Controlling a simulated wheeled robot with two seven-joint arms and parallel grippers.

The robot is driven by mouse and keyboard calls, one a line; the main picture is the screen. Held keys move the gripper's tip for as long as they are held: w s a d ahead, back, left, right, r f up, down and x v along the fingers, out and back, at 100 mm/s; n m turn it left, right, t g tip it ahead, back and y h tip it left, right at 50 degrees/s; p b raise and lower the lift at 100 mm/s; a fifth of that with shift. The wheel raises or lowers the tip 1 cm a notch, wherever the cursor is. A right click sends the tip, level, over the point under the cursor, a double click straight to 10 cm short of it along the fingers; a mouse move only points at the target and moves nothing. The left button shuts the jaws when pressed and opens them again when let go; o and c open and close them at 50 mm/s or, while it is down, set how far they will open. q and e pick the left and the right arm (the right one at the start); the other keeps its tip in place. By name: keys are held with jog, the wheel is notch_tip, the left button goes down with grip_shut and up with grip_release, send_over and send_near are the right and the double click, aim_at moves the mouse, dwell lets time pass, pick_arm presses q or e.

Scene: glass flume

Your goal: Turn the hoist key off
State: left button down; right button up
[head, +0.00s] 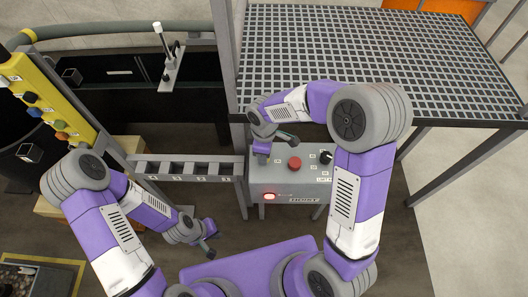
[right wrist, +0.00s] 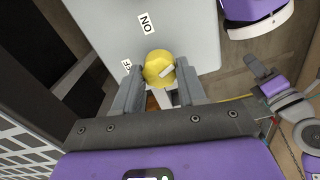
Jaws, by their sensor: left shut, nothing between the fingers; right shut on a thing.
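I cannot tell which label the mark indicates. My right gripper (right wrist: 160,82) is shut on the key; its fingers are on both sides of it. In the head view my right gripper (head: 262,148) is at the box's upper left and hides the key. My left gripper (head: 209,246) is shut and empty, low left of the box.
The box also carries a red button (head: 295,163), a black knob (head: 326,157) and a glowing red lamp (head: 269,196). A slotted grey rack (head: 190,168) is left of it. A yellow button panel (head: 45,100) is at far left. The grating (head: 370,60) overhangs behind.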

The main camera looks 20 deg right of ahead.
jog(key=m, duration=0.4)
jog(key=shift+m, duration=0.4)
dwell(0.4)
jog(key=o, duration=1)
jog(key=shift+o, duration=0.2)
notch_tip(320, 180, up, 8)
jog(key=shift+f+p, duration=0.15)
jog(key=shift+p, duration=0.65)
